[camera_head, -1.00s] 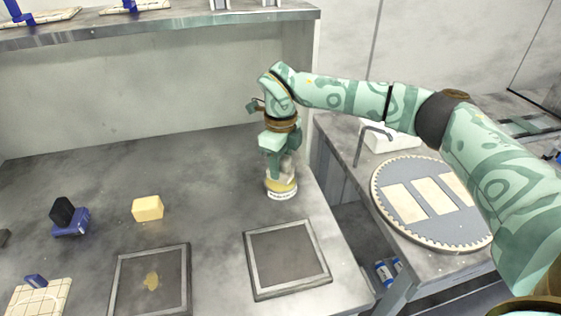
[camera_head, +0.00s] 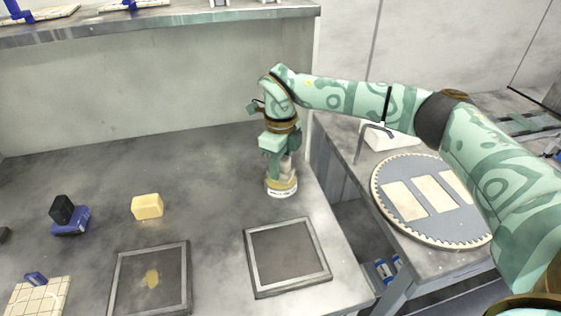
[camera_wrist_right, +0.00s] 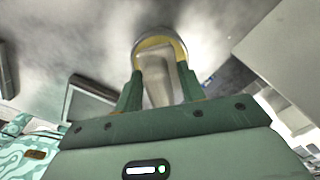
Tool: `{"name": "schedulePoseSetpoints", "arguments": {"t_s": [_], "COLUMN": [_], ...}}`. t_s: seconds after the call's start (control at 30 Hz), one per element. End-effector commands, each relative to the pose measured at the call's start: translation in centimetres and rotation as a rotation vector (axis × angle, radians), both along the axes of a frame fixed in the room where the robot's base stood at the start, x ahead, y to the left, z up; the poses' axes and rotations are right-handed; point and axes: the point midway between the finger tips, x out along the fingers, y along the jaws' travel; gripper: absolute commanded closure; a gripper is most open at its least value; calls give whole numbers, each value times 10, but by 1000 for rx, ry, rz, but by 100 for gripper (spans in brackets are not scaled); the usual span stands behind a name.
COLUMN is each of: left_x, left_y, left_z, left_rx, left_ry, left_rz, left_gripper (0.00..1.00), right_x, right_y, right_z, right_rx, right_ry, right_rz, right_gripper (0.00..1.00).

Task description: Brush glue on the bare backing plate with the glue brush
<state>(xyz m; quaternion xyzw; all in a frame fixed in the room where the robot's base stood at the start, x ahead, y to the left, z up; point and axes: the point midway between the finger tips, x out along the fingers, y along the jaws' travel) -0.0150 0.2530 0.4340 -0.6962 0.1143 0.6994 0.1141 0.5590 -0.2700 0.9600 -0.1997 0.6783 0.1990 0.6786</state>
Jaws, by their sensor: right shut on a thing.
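The glue pot (camera_head: 282,190), a small round jar with a yellow band and a pale label, stands on the grey bench below my right gripper (camera_head: 279,164). In the right wrist view, my right gripper (camera_wrist_right: 160,92) is shut on the pale handle of the glue brush (camera_wrist_right: 158,80). The pot's rim (camera_wrist_right: 181,47) shows around the brush; its bristles are hidden. The bare backing plate (camera_head: 289,255), a dark framed square, lies in front of the pot. My left gripper is not in view.
A yellow block (camera_head: 147,206), a blue and black tool (camera_head: 67,216) and a tiled piece (camera_head: 40,298) lie on the left of the bench. A toothed disc (camera_head: 402,226) with pale rectangles is on the right counter, across a gap. A shelf (camera_head: 200,22) runs above the back.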

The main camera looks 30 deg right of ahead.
Motion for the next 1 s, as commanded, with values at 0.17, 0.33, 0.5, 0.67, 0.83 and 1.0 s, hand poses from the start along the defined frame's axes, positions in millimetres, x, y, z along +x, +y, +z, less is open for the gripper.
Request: {"name": "schedulePoseSetpoints", "arguments": {"t_s": [0.17, 0.33, 0.5, 0.67, 0.83, 1.0], "left_x": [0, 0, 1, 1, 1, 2], "left_y": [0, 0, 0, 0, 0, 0], "left_z": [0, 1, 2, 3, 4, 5], "left_rx": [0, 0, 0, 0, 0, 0], "left_ry": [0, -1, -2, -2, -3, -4], "left_rz": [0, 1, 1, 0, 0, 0], "left_gripper": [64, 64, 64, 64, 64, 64], "right_x": [0, 0, 0, 0, 0, -1], "right_y": [0, 0, 0, 0, 0, 0], "right_z": [0, 0, 0, 0, -1, -1], "right_rx": [0, 0, 0, -1, 0, 0], "right_ry": [0, 0, 0, 1, 1, 2], "right_rz": [0, 0, 0, 0, 0, 0], "right_gripper": [79, 79, 79, 79, 79, 79]}}
